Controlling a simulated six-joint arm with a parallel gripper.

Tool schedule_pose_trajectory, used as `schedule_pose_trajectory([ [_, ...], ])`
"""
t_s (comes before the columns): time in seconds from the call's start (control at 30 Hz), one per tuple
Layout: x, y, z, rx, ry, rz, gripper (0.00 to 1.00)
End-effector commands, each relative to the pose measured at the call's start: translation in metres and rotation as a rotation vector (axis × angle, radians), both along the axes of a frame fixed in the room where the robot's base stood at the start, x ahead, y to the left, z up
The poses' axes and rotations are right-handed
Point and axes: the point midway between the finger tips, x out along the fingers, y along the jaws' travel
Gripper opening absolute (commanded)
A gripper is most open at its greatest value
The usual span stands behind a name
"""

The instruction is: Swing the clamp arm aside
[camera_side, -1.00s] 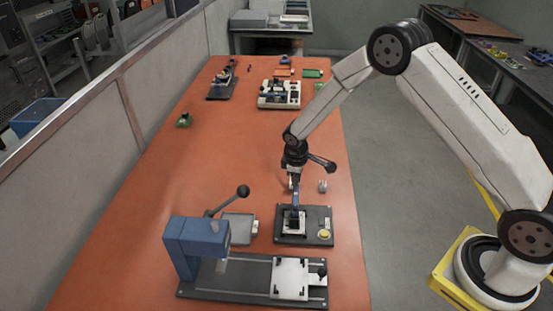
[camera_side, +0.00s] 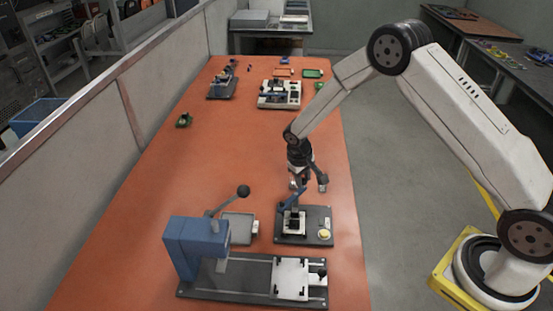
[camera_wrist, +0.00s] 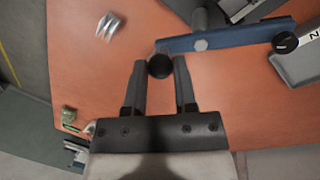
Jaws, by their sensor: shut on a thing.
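The clamp fixture's dark base plate (camera_side: 318,238) lies near the front right of the orange table, with a white block (camera_side: 294,222) and a yellow button (camera_side: 325,235) on it. The blue clamp arm (camera_side: 290,201) slants above the block, its upper end leaning right toward my gripper (camera_side: 300,186). In the wrist view the blue clamp arm (camera_wrist: 235,36) runs across the top. A black knob (camera_wrist: 160,66) by its left end sits between the fingertips of my gripper (camera_wrist: 161,70), which is shut on it. The fingers' grip is partly hidden in the side view.
A blue press (camera_side: 195,245) with a black ball handle (camera_side: 243,191) stands at the front left. A shiny metal piece (camera_wrist: 107,27) lies close beside my gripper. A white device (camera_side: 280,95) and other items sit at the far end. The table's middle is clear.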

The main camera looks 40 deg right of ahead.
Motion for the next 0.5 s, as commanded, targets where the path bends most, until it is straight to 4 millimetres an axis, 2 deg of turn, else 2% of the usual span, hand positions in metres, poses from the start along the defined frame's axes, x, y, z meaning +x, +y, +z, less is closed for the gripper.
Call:
schedule_pose_trajectory([
  [0.5, -0.017, 0.001, 0.000, -0.001, 0.005, -0.491, 0.00],
])
